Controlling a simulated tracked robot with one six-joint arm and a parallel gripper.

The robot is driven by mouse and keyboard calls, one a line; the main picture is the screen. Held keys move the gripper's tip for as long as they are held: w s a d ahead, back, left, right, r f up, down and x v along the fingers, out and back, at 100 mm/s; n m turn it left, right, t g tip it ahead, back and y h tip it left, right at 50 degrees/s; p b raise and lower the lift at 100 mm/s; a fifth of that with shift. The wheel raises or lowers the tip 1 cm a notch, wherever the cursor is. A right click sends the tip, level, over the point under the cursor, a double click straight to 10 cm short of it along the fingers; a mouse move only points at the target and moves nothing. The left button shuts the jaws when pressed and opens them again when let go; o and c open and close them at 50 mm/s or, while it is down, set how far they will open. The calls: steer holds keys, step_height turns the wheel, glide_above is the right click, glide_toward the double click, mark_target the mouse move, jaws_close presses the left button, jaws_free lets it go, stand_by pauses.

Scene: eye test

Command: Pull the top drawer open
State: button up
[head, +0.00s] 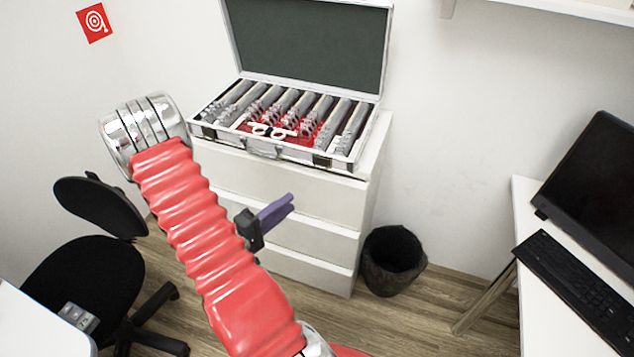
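The white chest of drawers (364,205) stands against the back wall in the head view. Its top drawer (325,196) is the uppermost front, just below the case on top, and looks closed. My red arm hides the left part of the chest. My gripper (288,203), with purple fingers on a dark mount, shows to the right of my arm. In the picture it overlaps the drawer fronts near the top drawer's lower edge. I cannot tell whether it touches the chest, or whether its fingers are open or shut.
An open lens case (345,151) stands on the chest. A black bin (393,262) stands to the right of the chest. A black chair (85,285) is at the left. A white desk (540,300) with a monitor (590,180) and keyboard (575,290) is at the right.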

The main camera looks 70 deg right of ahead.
glide_toward(317, 183)
steer(key=s+d+r, duration=0.1)
steer(key=s, duration=0.1)
steer(key=s+d+r, duration=0.3)
steer(key=shift+s+d+r, duration=0.25)
steer(key=shift+s+d, duration=0.15)
steer(key=shift+c, duration=0.5)
jaws_close()
steer(key=shift+f, duration=0.1)
stand_by(0.9)
